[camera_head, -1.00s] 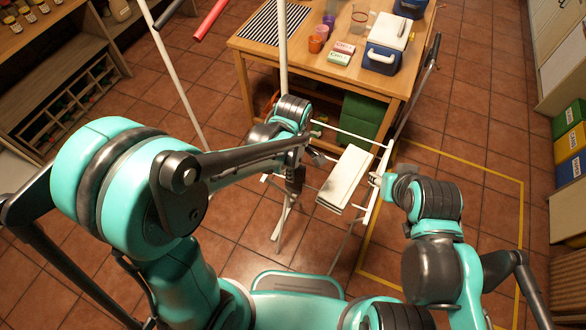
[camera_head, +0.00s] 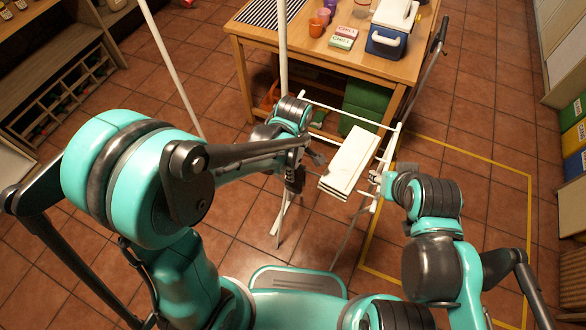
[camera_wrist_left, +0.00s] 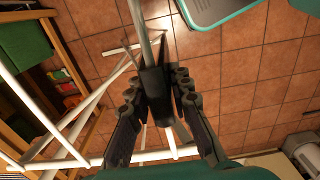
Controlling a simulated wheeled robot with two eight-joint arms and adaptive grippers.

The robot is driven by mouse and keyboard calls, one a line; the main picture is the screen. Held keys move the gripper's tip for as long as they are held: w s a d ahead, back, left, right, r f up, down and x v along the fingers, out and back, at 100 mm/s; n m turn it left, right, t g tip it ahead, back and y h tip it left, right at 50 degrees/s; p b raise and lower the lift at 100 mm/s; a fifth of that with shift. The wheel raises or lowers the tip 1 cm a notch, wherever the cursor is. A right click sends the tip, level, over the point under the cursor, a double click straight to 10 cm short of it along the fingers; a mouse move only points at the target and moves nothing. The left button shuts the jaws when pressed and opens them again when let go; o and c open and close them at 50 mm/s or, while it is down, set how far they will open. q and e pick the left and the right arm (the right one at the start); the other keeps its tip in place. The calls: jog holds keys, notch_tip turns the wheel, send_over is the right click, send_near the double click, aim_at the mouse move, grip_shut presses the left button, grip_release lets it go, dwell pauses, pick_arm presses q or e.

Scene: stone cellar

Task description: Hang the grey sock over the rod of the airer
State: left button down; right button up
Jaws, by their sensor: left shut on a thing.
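My left gripper (camera_head: 297,166) is at the near left side of the white airer (camera_head: 345,113). It is shut on a dark grey limp thing, which looks like the grey sock (camera_wrist_left: 154,84). In the left wrist view the sock is pinched between the fingers of my left gripper (camera_wrist_left: 156,100). In the head view little of the sock shows, hanging dark below the fingers. A folded cream cloth (camera_head: 352,162) hangs on the airer, to the right of the gripper. My right gripper (camera_head: 379,178) is by the airer's right side. Its fingers are too small to judge.
A wooden table (camera_head: 262,38) stands behind the airer, with a blue cool box (camera_head: 383,43), cups and small boxes on it. A green crate (camera_head: 362,98) is under it. Yellow tape (camera_head: 470,153) marks the floor at the right. Shelves stand at the left.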

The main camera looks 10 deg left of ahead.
pick_arm(q)
jog(key=c, duration=1.3)
grip_release()
jog(key=shift+r, duration=0.1)
notch_tip(320, 180, up, 12)
jog(key=shift+f, duration=0.1)
